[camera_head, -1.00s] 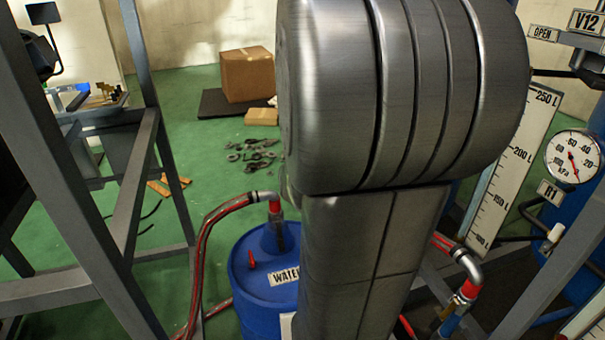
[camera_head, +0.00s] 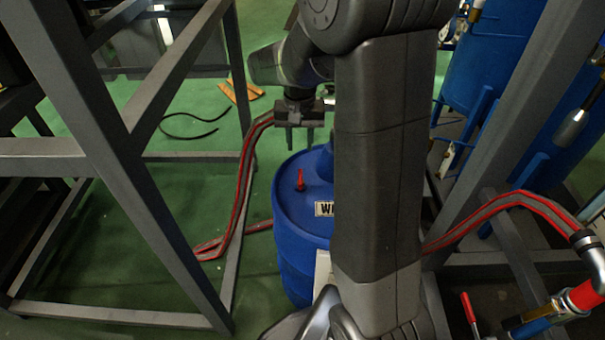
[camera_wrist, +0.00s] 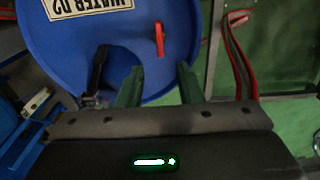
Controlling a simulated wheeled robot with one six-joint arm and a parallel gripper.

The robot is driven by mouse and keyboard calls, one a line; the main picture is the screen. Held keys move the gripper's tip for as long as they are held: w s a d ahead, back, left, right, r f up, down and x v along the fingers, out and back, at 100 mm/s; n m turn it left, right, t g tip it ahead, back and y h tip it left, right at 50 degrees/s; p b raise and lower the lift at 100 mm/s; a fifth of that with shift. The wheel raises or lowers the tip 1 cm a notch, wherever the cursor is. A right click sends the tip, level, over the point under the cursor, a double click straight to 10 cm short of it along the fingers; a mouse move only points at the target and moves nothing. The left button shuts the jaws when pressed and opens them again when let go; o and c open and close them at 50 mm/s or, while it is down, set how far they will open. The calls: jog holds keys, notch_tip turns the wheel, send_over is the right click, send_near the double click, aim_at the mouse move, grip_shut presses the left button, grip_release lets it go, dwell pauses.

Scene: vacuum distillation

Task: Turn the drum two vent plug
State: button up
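The blue drum (camera_head: 285,214) stands on the floor, partly hidden behind my arm. Its label reads "WATER 02" in the wrist view, where the lid (camera_wrist: 180,20) fills the upper part. The vent plug (camera_head: 300,181) is a small red handle upright on the lid; it also shows in the wrist view (camera_wrist: 159,40). My gripper (camera_head: 300,145) points down above the far side of the lid. It is open and empty, with its fingers (camera_wrist: 160,66) apart. The plug appears beyond the fingertips, roughly centred between them, and apart from them.
A red-striped hose (camera_head: 240,190) runs down left of the drum. A grey steel frame (camera_head: 150,190) stands at the left. Another hose (camera_head: 510,199) with a metal elbow is at the right, near blue tanks (camera_head: 500,60). A dark fitting (camera_wrist: 97,68) sits beside the left finger.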

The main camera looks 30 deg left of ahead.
aim_at(300, 176)
notch_tip(300, 176, down, 11)
jog(key=b, duration=0.2)
jog(key=shift+f+b, duration=0.2)
jog(key=shift+b, duration=0.2)
grip_shut()
